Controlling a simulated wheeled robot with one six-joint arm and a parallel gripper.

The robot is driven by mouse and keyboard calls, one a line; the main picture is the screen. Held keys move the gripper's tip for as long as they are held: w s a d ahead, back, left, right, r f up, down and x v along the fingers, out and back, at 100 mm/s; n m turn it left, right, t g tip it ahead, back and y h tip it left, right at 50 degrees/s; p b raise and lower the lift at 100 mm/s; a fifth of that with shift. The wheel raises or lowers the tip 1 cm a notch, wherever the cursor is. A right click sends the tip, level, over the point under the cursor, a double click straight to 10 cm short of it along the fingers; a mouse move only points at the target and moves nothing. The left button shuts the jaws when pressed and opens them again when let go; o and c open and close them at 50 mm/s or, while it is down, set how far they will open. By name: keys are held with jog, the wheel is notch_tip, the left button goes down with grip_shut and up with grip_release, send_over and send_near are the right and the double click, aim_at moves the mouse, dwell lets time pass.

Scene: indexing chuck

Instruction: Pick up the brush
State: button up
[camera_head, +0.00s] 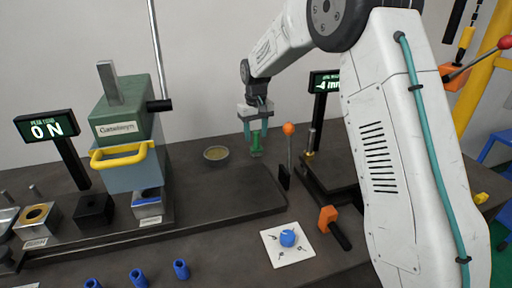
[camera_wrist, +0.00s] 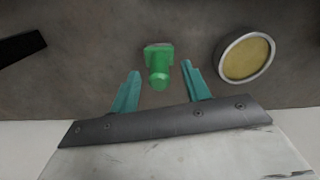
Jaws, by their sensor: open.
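The brush looks like a small green upright piece (camera_head: 255,142) on the dark tabletop, below my gripper in the head view. In the wrist view the green brush (camera_wrist: 158,66) shows a rounded knob nearer the camera and a blockier part behind it. My gripper (camera_head: 254,128) has teal fingers, pointing down. In the wrist view the gripper (camera_wrist: 158,82) is open, with one finger on each side of the knob and gaps on both sides. No contact shows.
A round dish with yellowish contents (camera_head: 216,154) stands left of the brush; it also shows in the wrist view (camera_wrist: 245,58). An orange-knobbed lever (camera_head: 289,145) rises to the right. A green-and-blue machine (camera_head: 130,140) stands at the left. Blue cylinders (camera_head: 138,277) stand in front.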

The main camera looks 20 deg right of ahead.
aim_at(256, 143)
jog(key=shift+f, duration=1.4)
grip_shut()
jog(key=shift+r, duration=0.15)
